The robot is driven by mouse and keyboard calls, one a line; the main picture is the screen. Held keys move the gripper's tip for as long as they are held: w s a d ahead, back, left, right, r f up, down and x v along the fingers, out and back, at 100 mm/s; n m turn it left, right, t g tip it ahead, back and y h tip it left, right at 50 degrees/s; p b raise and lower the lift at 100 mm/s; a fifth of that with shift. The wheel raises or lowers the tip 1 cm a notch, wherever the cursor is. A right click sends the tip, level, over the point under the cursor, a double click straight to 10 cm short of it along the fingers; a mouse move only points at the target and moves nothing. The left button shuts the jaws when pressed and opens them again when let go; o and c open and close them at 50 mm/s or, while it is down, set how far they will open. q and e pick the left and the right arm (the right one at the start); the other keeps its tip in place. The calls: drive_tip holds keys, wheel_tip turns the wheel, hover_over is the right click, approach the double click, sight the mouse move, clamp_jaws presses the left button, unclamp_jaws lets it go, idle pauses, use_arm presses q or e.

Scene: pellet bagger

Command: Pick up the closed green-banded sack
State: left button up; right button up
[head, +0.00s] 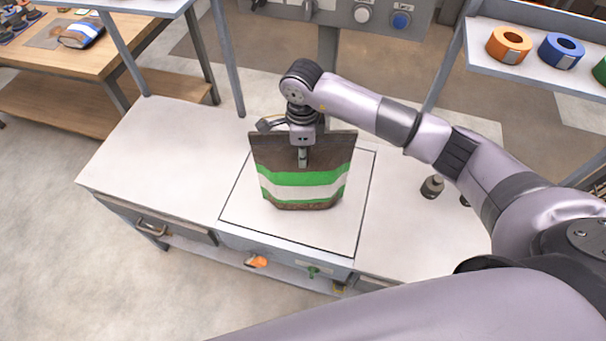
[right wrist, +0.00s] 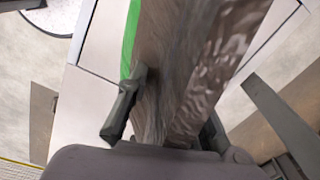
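The green-banded sack (head: 300,186) is dark brown with green and white bands. It stands upright within the outlined square on the white worktop (head: 243,212), and its top edge looks flat and closed. My right gripper (head: 304,158) is over the middle of this top edge, pointing down, with one finger in front of the sack. In the right wrist view the sack (right wrist: 185,65) passes between the two fingers of my right gripper (right wrist: 168,110). One finger is against or close to the sack; how firmly they close on it does not show. My left gripper is out of view.
A control panel (head: 382,14) with knobs stands behind the worktop. A shelf at upper right holds an orange roll (head: 509,44) and a blue roll (head: 561,50). A small dark weight (head: 432,186) stands right of the square. The worktop's left part is clear.

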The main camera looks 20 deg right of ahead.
clamp_jaws()
drive_tip(key=shift+r, duration=0.15)
idle(0.4)
